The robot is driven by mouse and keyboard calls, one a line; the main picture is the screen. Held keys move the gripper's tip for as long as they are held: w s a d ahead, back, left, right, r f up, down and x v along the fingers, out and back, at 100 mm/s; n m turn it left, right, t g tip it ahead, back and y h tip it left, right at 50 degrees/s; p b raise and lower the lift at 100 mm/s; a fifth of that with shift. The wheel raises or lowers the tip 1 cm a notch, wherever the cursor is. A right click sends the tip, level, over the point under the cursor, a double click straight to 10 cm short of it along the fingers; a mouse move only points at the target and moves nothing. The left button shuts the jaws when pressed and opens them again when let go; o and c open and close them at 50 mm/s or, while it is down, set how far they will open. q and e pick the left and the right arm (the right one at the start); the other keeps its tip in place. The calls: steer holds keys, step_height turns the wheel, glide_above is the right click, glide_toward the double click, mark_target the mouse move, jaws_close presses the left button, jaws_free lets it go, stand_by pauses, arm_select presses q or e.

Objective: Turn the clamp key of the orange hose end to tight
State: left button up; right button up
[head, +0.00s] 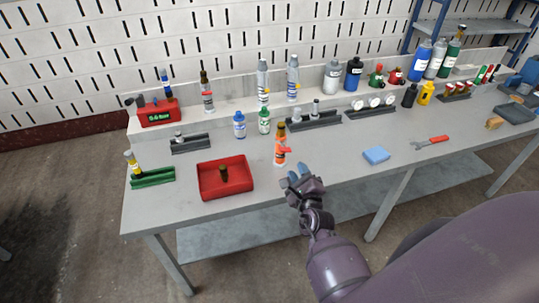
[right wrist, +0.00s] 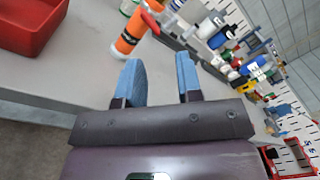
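The orange hose end (head: 280,155) stands upright on the workbench near its front edge, with a dark brown top and a red clamp key (head: 287,149) sticking out to the right. In the right wrist view the orange hose end (right wrist: 127,40) shows beyond the fingertips, with the red key (right wrist: 150,21) on its upper side. My right gripper (head: 297,172) is just in front and to the right of the hose end, apart from it. Its two blue fingers (right wrist: 160,72) are spread with nothing between them. My left gripper is not in view.
A red tray (head: 203,193) holding a brown piece lies left of the hose end. Blue and green bottles (head: 264,122) stand behind it. A blue sponge (head: 376,155) and a red-handled wrench (head: 432,141) lie to the right. The bench between hose end and sponge is clear.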

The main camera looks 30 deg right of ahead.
mark_target(286, 149)
steer(key=w+n, duration=0.1)
steer(key=w, duration=0.2)
steer(key=w+d+n, duration=0.1)
steer(key=w+n, duration=0.1)
steer(key=w, duration=0.2)
steer(key=w+d+n, duration=0.1)
steer(key=w+n, duration=0.1)
steer(key=w, duration=0.1)
steer(key=shift+w+d+f, duration=0.25)
steer(key=shift+w+f, duration=0.05)
jaws_close()
